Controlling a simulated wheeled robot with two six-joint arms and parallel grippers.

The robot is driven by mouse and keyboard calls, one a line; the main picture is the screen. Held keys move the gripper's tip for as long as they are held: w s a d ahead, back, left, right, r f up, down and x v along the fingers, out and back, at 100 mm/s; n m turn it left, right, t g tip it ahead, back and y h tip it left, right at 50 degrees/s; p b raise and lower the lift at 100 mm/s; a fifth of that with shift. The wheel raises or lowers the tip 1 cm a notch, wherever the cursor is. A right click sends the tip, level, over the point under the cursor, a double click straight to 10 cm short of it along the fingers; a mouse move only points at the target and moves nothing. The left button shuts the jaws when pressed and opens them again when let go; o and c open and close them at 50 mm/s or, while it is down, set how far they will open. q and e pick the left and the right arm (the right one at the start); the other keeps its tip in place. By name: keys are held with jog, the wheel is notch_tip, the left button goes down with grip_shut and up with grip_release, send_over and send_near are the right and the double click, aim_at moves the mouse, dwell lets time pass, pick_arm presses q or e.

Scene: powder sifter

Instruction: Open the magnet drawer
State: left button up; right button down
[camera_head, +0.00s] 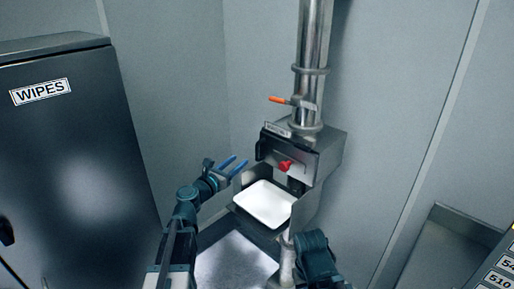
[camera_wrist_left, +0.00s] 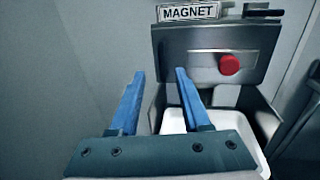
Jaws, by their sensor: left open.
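The magnet drawer (camera_head: 290,157) is the grey metal front on the sifter housing below the steel pipe. In the left wrist view the drawer front (camera_wrist_left: 200,68) sits under a "MAGNET" label and carries a red knob (camera_wrist_left: 229,64); the knob also shows in the head view (camera_head: 285,165). The drawer looks closed. My left gripper (camera_head: 238,167) is open and empty, to the left of the drawer front and apart from it. In the left wrist view its blue fingers (camera_wrist_left: 160,78) point toward the drawer, left of the knob. My right gripper is not seen.
A white tray (camera_head: 264,205) stands below the drawer between metal side plates. An orange-handled valve lever (camera_head: 278,100) is on the pipe above. A dark "WIPES" cabinet (camera_head: 70,150) stands at the left, and a metal basin (camera_head: 450,245) at the right.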

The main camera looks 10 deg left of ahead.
aim_at(257, 145)
pick_arm(q)
jog(key=x, duration=1.3)
jog(key=shift+s, duration=0.1)
jog(key=shift+c, duration=0.3)
jog(key=shift+d, duration=0.1)
grip_shut()
jog(key=shift+a, duration=0.2)
dwell(0.3)
